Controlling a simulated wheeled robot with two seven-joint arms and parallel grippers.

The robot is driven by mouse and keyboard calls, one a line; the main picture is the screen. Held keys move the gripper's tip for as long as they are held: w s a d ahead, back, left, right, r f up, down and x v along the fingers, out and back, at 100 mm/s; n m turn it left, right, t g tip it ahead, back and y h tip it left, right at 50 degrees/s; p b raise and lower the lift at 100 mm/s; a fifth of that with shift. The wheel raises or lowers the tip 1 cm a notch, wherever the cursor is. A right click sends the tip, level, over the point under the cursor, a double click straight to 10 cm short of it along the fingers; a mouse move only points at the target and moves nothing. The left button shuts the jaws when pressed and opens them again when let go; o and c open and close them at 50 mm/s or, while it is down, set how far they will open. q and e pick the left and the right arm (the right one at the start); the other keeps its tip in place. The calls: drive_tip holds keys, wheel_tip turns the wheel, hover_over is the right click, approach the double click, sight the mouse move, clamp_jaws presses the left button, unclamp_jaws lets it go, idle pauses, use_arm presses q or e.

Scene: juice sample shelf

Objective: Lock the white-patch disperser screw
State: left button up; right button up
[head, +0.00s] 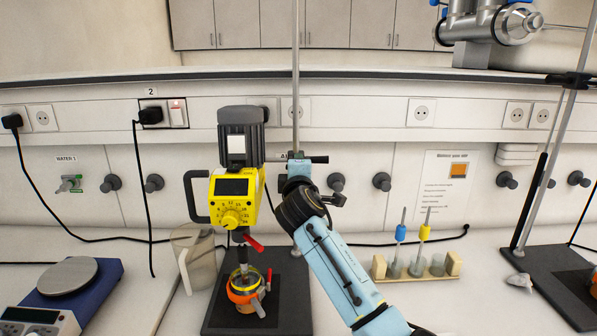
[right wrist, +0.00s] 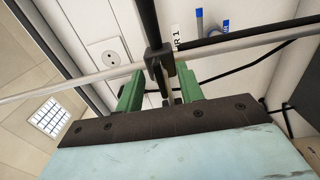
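The white-patch disperser (head: 236,200) has a yellow body, a dark motor top and a white patch (head: 236,148). It hangs beside a vertical metal stand rod (head: 296,60), with its shaft in an orange-ringed vessel (head: 246,290). In the head view my light-blue right arm reaches up to the clamp area at the rod, and it hides much of the clamp. In the right wrist view my right gripper (right wrist: 160,80) has green fingers standing apart on both sides of a dark clamp screw (right wrist: 158,62). A gap shows beside the screw. My left gripper is out of view.
A beige jug (head: 193,255) stands left of the stand base (head: 215,318). A blue hotplate (head: 85,290) is at far left. A tube rack (head: 450,262) stands to the right, with another stand (head: 548,275) beyond it. Cables hang along the wall.

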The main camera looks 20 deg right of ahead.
drive_tip(key=shift+s, duration=0.1)
drive_tip(key=v, duration=1.3)
drive_tip(key=shift+s, duration=0.1)
